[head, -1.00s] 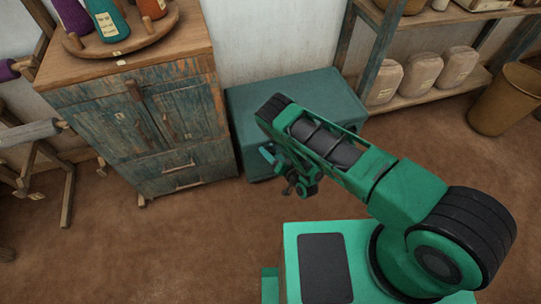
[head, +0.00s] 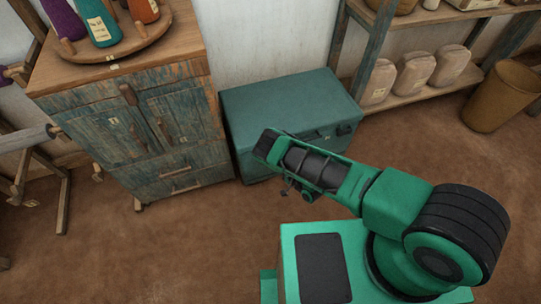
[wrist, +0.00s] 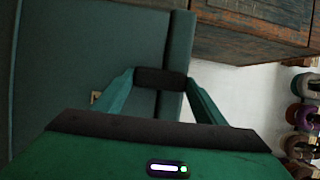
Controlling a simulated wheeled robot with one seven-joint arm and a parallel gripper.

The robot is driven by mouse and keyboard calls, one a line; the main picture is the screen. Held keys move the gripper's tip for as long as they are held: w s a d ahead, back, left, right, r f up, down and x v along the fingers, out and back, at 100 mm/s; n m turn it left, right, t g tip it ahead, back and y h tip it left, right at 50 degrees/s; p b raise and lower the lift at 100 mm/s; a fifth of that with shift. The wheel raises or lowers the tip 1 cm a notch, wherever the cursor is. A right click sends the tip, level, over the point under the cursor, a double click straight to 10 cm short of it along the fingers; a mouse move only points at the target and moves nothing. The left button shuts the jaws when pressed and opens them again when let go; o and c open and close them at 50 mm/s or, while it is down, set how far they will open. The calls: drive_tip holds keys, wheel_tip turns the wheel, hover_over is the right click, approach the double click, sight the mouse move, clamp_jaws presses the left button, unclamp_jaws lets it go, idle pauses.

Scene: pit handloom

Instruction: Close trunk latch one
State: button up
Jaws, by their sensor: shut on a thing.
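The teal trunk (head: 285,100) stands against the wall with its lid down. In the wrist view its teal surface (wrist: 80,50) fills the left, with a lid edge running up the picture. My gripper (wrist: 160,78) is at this edge, its two green fingers closed in on a small dark piece that looks like a trunk latch. In the head view my arm covers the trunk's front left and the gripper. Another dark latch (head: 345,129) shows at the front right.
A worn blue wooden cabinet (head: 165,130) stands close on the trunk's left, with cones on a round tray on top. A shelf with wrapped bundles (head: 415,72) and a tan bin (head: 502,97) are to the right. The brown floor in front is clear.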

drive_tip(key=shift+s+d+f+m, duration=0.1)
drive_tip(key=shift+d+f+m, duration=0.05)
drive_tip(key=shift+d+m, duration=0.15)
drive_tip(key=o, duration=0.9)
drive_tip(key=shift+o, duration=0.9)
drive_tip(key=shift+a, duration=0.15)
